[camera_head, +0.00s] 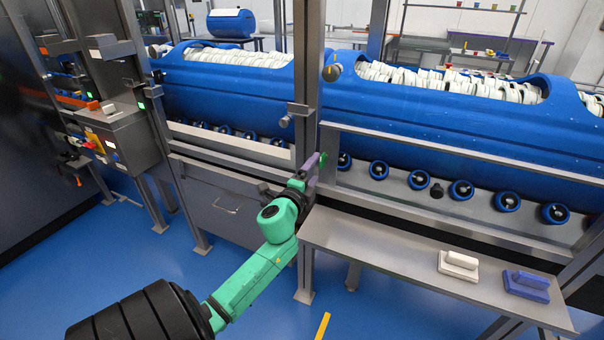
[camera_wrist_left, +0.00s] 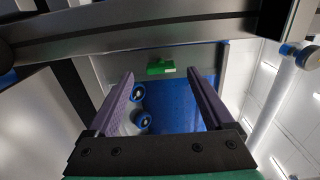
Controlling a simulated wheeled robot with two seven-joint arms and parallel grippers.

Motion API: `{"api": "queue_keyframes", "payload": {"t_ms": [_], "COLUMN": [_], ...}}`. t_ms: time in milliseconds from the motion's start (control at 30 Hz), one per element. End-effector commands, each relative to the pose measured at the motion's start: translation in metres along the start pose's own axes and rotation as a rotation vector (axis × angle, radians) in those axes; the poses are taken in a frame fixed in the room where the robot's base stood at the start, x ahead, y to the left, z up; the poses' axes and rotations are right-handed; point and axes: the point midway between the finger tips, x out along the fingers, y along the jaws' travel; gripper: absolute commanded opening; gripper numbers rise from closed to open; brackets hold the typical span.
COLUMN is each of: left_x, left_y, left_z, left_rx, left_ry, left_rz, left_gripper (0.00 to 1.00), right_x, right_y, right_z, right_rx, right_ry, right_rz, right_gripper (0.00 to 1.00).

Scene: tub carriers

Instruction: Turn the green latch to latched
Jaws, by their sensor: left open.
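The green latch (camera_wrist_left: 158,67) shows in the left wrist view as a small green block with a paler end on a grey metal surface. In the head view only a small green bit of it (camera_head: 324,157) shows by the upright post, partly behind my gripper. My left gripper (camera_head: 314,167) is open, with purple fingers spread wide. In the left wrist view its fingertips (camera_wrist_left: 162,78) stand left and right of the latch, which appears beyond them. I see no contact. Whether the latch is turned to latched, I cannot tell. My right gripper is not in view.
Blue tubs (camera_head: 450,108) full of white pieces stand behind a metal frame and rail (camera_head: 460,157). An upright post (camera_head: 308,75) rises beside my gripper. A grey shelf (camera_head: 385,252) at the right bears a white-handled block (camera_head: 459,266) and a blue-handled block (camera_head: 525,286).

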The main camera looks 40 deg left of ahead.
Motion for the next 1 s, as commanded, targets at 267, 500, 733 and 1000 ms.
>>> {"api": "queue_keyframes", "payload": {"t_ms": [267, 500, 733, 1000], "left_x": [-0.082, -0.110, -0.110, -0.110], "left_y": [0.004, 0.001, 0.001, 0.001], "left_z": [0.001, 0.001, 0.000, 0.000], "left_rx": [0.000, 0.000, 0.001, 0.000], "left_ry": [-0.002, -0.002, -0.001, -0.001], "left_rz": [0.006, 0.003, 0.002, 0.002], "left_gripper": [0.86, 0.86, 0.86, 0.86], "right_x": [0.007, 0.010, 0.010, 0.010], "right_y": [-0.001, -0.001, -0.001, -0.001], "right_z": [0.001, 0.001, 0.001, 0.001], "right_rx": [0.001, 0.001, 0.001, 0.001], "right_ry": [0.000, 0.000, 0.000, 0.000], "right_rz": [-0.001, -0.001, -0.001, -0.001], "right_gripper": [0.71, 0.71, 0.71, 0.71]}}
